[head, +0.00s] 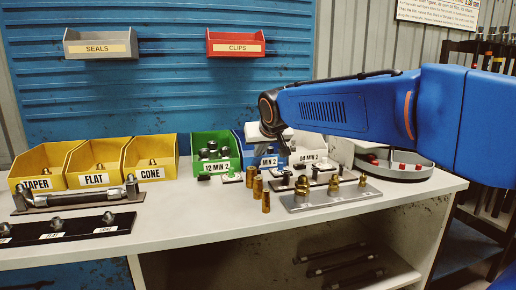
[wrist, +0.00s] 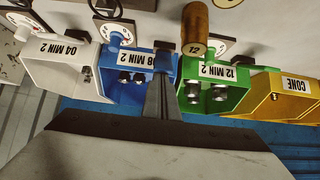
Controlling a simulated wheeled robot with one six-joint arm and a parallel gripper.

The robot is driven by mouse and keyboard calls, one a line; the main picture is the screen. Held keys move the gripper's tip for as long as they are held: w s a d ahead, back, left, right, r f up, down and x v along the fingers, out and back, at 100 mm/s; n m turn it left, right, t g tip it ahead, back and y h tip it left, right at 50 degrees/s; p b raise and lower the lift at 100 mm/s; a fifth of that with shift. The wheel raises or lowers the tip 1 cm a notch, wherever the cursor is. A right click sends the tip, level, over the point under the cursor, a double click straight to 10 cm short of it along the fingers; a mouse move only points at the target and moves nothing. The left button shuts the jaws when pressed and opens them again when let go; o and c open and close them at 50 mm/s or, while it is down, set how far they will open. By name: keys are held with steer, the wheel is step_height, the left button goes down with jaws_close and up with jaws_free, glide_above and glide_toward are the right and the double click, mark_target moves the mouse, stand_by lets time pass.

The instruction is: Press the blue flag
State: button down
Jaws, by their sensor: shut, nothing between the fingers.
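A small blue piece, which looks like the blue flag (wrist: 115,38), stands on a pale plate in front of the blue bin (wrist: 112,85) labelled 08 MIN 2 in the wrist view. I cannot make out the blue flag there.
The green bin (head: 214,145) and white bin (head: 338,146) flank the blue one. Brass ferrules (head: 257,188) stand in front, with a grey plate of fittings (head: 330,197) to the right. Yellow bins (head: 93,165) stand left. The bench front is clear in the middle.

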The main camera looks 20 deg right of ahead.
steer(key=shift+s+f, duration=0.25)
steer(key=shift+s, duration=0.15)
steer(key=shift+s+f+t, duration=0.3)
steer(key=shift+s+t, duration=0.1)
steer(key=shift+s, duration=0.05)
steer(key=shift+w, duration=0.15)
steer(key=shift+w, duration=0.8)
